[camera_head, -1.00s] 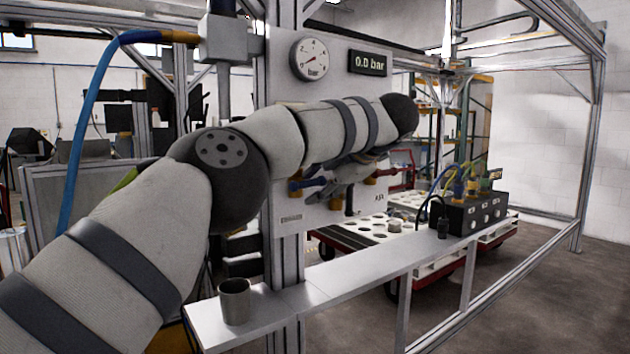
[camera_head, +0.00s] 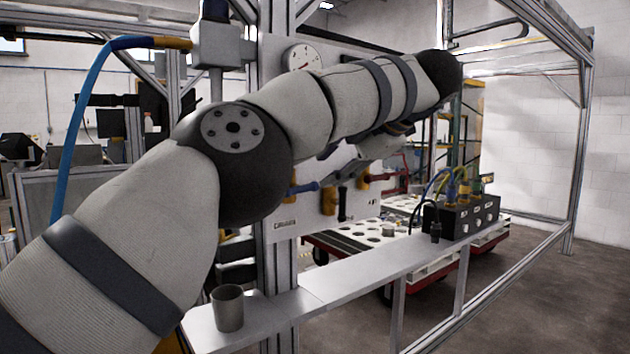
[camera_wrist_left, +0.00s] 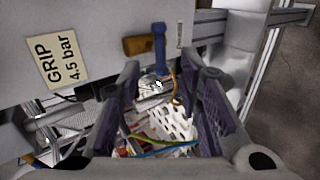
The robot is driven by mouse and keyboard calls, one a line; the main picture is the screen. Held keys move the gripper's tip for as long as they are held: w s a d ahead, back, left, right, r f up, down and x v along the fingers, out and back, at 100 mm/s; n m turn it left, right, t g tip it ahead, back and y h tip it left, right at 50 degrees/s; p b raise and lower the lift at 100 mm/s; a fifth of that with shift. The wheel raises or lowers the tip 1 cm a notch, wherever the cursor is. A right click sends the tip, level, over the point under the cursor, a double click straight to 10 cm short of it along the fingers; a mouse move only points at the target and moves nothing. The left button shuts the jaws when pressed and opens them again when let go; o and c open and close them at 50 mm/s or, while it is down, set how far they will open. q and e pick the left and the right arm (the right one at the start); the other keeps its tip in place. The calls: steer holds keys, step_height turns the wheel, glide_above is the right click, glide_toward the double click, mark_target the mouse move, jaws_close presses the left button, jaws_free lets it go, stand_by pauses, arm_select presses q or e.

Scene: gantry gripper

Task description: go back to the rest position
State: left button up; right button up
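My left gripper (camera_wrist_left: 163,88) is open in the left wrist view, its two dark finger pads apart with nothing held between them. A blue valve handle (camera_wrist_left: 159,45) on a yellow-orange body (camera_wrist_left: 135,46) lies ahead of the fingertips, apart from them. In the head view my left arm crosses the picture in front of the panel (camera_head: 285,222), and its gripper (camera_head: 378,150) is mostly hidden behind the forearm. The blue handle (camera_head: 304,188) also shows there, below the arm. My right gripper is in neither view.
A black handle (camera_head: 342,205) and a red handle (camera_head: 388,189) sit beside the blue one. The pressure gauge (camera_head: 302,57) is partly covered by my arm. A grey cup (camera_head: 228,308) and a black connector box (camera_head: 467,215) stand on the narrow shelf (camera_head: 325,284). A GRIP label (camera_wrist_left: 62,60) shows near the gripper.

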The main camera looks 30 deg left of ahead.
arm_select(q)
steer(key=v, duration=0.3)
steer(key=shift+f, duration=0.15)
